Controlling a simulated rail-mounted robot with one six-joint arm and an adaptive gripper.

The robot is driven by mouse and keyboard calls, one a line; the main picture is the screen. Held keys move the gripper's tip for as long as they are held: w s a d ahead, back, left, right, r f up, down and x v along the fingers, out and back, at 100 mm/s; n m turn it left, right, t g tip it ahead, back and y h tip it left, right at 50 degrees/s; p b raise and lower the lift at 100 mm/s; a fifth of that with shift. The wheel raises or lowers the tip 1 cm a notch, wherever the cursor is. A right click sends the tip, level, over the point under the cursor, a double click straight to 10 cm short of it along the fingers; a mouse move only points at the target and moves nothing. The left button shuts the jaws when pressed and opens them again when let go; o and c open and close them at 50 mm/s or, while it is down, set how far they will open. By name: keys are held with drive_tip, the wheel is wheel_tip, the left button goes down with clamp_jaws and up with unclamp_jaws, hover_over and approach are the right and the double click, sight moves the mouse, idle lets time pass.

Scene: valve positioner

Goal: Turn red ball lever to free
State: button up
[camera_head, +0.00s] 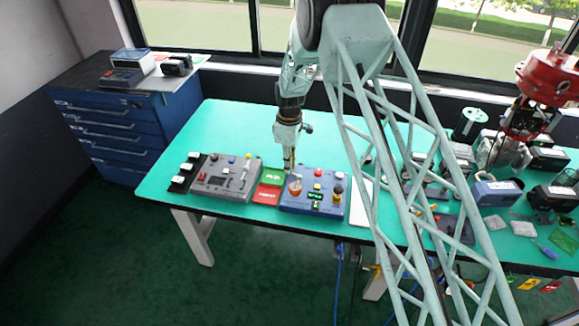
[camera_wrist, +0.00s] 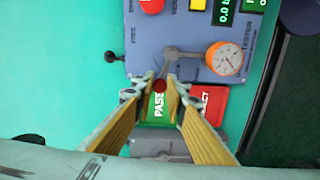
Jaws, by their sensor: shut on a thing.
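The blue-grey valve positioner panel (camera_head: 325,207) lies on the green table in the head view; it also fills the top of the wrist view (camera_wrist: 146,60). A grey lever (camera_wrist: 170,66) ends in a red ball (camera_wrist: 160,86), which sticks out past the panel's edge over the green PASS tray. A label at the panel's left edge seems to read FREE. My gripper (camera_wrist: 160,92) is shut on the red ball lever, one finger on each side of the ball; the exact contact is hard to see. In the head view my gripper (camera_head: 289,166) points down at the panel's upper left corner.
A green PASS tray (camera_head: 272,176) and a red REJECT tray (camera_head: 266,194) lie left of the panel. A grey control box (camera_head: 210,180) stands farther left. Tools and devices crowd the table's right side.

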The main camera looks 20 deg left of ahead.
drive_tip(key=shift+w, duration=0.1)
drive_tip(key=m+b, duration=0.1)
drive_tip(key=w+m+b, duration=0.1)
drive_tip(key=m, duration=0.1)
drive_tip(key=m+b, duration=0.1)
drive_tip(key=shift+w+d, duration=0.3)
drive_tip(key=shift+d, duration=0.05)
drive_tip(key=m, duration=0.2)
drive_tip(key=w+d+m+b, duration=0.1)
drive_tip(key=m, duration=0.1)
drive_tip(key=shift+d, duration=0.1)
drive_tip(key=m, duration=0.1)
drive_tip(key=d+m+b, duration=0.1)
drive_tip(key=m, duration=0.1)
drive_tip(key=shift+w, duration=0.3)
drive_tip(key=shift+w+d+m+b, duration=0.1)
drive_tip(key=shift+d+m+b, duration=0.2)
drive_tip(key=shift+m, duration=0.45)
drive_tip(key=shift+d+m+b, duration=0.25)
drive_tip(key=shift+m, duration=0.5)
drive_tip(key=o, duration=0.8)
drive_tip(key=shift+o, duration=0.2)
drive_tip(key=shift+r, duration=0.1)
